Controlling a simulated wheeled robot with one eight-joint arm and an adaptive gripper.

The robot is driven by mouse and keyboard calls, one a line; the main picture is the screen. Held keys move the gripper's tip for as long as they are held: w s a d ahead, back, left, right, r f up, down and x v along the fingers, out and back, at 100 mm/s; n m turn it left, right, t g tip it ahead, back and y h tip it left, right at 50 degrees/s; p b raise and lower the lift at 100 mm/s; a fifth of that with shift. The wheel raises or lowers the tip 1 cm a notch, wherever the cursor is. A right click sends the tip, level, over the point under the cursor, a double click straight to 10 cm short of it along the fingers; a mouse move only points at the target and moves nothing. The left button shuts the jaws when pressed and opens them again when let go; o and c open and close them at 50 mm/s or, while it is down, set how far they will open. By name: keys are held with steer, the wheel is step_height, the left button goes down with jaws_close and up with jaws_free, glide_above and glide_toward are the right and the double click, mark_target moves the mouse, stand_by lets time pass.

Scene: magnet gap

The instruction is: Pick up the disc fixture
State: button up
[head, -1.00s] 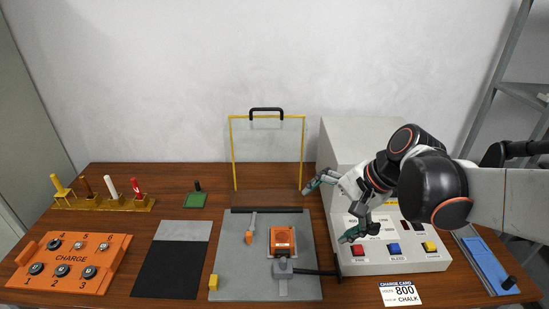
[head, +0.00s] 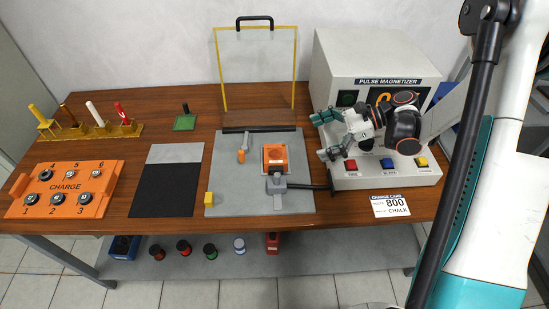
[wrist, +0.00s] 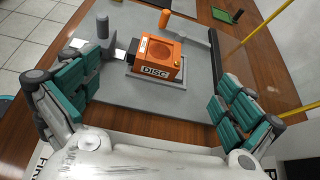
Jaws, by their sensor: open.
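The disc fixture is an orange block (head: 276,158) on the grey plate (head: 224,186) in the middle of the table. In the wrist view the orange block (wrist: 158,57) carries the label DISC and has a round recess on top. A grey clamp-like part (head: 277,184) with a dark handle stands at its front. My gripper (head: 327,134) is open and empty, to the right of the fixture, over the front of the magnetizer box. In the wrist view its teal fingers (wrist: 155,95) are spread wide, with the fixture beyond them and between them, not touched.
A yellow-framed clear shield (head: 226,75) stands behind the plate. The pulse magnetizer (head: 372,63) with its buttons is at the right. The orange charge tray (head: 66,188) and a rack of posts (head: 95,133) are at the left. A black and grey mat (head: 165,185) lies between.

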steer(key=f, duration=0.2)
steer(key=b, duration=0.5)
glide_toward(270, 157)
steer(key=shift+m+y, duration=0.3)
steer(key=x, duration=0.8)
steer(key=shift+w+d+f, duration=0.1)
steer(key=shift+f, duration=0.3)
steer(key=shift+r, duration=0.1)
steer(key=c, duration=1.5)
